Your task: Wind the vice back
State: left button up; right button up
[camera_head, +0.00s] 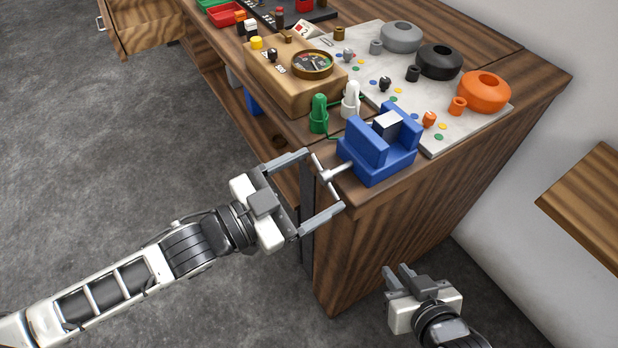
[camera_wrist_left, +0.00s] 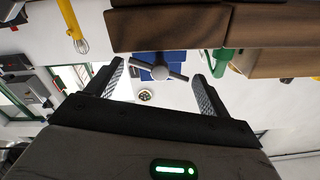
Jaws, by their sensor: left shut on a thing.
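The blue vice (camera_head: 368,152) stands on the corner of the wooden bench, with a grey block (camera_head: 388,124) between its jaws. Its grey T-shaped handle (camera_head: 335,175) sticks out toward my left arm. My left gripper (camera_head: 325,180) is at the handle, its fingers set wide apart on either side of the crossbar and shut on it. In the left wrist view the crossbar (camera_wrist_left: 158,73) lies slightly tilted between the fingers, with the blue vice body (camera_wrist_left: 150,56) behind. My right gripper (camera_head: 399,270) hangs low beside the bench, away from the vice; its finger gap is unclear.
Close behind the vice stand a green terminal (camera_head: 318,115) and a white one (camera_head: 351,100). A wooden box with a dial (camera_head: 313,64) and a pale board with grey, black and orange (camera_head: 485,91) rings lie further back. Floor left of the bench is clear.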

dwell(0.3)
pick_arm(q)
jog(key=o, duration=0.9)
jog(key=v, duration=1.6)
jog(key=shift+r+b, duration=0.1)
jog(key=shift+b, duration=0.2)
jog(key=shift+d, duration=0.1)
